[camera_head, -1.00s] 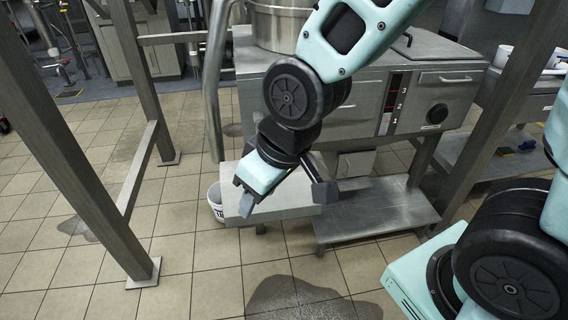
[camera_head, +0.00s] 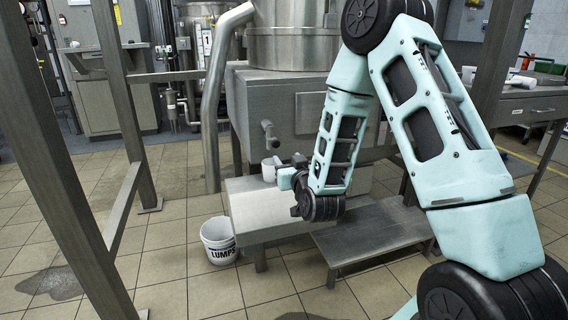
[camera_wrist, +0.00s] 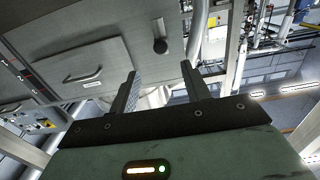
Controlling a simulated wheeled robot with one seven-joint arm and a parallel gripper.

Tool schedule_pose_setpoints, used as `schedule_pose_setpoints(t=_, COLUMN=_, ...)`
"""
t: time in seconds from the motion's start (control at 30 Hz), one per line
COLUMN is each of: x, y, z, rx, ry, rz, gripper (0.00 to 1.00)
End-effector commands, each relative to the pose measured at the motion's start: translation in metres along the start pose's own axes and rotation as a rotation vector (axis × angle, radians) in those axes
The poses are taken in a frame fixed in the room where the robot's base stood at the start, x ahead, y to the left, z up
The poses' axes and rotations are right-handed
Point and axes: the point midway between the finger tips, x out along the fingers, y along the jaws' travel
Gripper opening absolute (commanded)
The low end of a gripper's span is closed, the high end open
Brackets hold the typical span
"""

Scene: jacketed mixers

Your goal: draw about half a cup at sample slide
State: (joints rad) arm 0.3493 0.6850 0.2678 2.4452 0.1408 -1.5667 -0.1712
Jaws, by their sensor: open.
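A white cup (camera_head: 270,169) stands on the pale metal step (camera_head: 262,214) below the steel mixer's housing. A small grey lever or spout (camera_head: 268,133) sticks out of the housing just above the cup; I cannot tell whether it is the sample slide. My gripper (camera_head: 287,177) is at the cup's right side, pointing left. In the wrist view my gripper (camera_wrist: 159,70) is open, and a pale rounded shape (camera_wrist: 154,97), probably the cup, shows between and beyond the fingers. I cannot tell whether they touch it. The cup's contents are hidden.
A white bucket marked LUMPS (camera_head: 219,240) stands on the floor left of the step. A low metal platform (camera_head: 372,238) lies to the right. Steel frame posts (camera_head: 127,110) stand at the left. Tiled floor in front is mostly clear, with wet patches.

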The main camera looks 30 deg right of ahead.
Motion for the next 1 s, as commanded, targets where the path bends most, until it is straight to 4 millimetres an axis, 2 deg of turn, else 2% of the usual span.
schedule_pose_setpoints(t=0.7, x=0.093, y=-0.001, z=0.0, rx=0.0, ry=0.001, rz=-0.002, gripper=0.47)
schedule_pose_setpoints(t=1.0, x=0.113, y=-0.001, z=-0.001, rx=0.001, ry=-0.001, rz=-0.003, gripper=0.47)
